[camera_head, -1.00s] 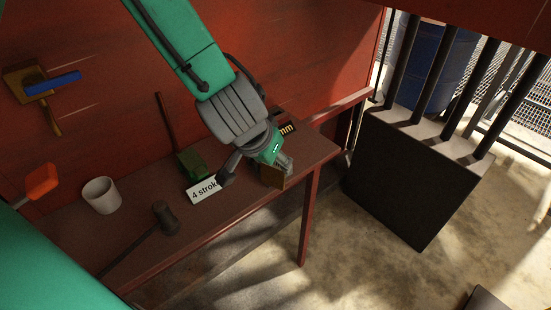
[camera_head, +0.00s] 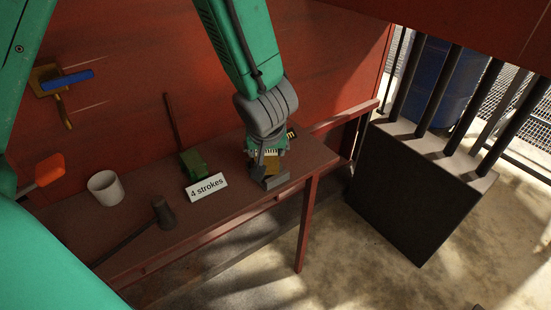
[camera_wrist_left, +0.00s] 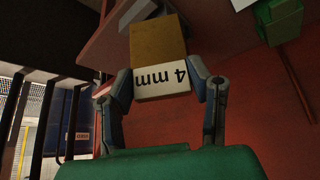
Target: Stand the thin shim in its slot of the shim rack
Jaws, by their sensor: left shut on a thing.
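My left gripper (camera_head: 267,170) is shut on a flat brown plate (camera_head: 271,166), which I take for the shim, over the right end of the bench. In the left wrist view the plate (camera_wrist_left: 158,45) sits between the two fingers (camera_wrist_left: 160,82). It has a white label reading "4 mm", upside down. A small grey block (camera_head: 275,183), perhaps the shim rack, shows just below the plate; a grey piece also shows past the plate's far edge in the wrist view (camera_wrist_left: 145,9). Whether the plate is in a slot I cannot tell. My right gripper is not in view.
On the bench (camera_head: 235,207) stand a green block (camera_head: 194,164), a "4 strokes" sign (camera_head: 207,187), a white cup (camera_head: 105,188) and a dark mallet (camera_head: 163,213). A small dark label (camera_head: 291,134) is behind the gripper.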

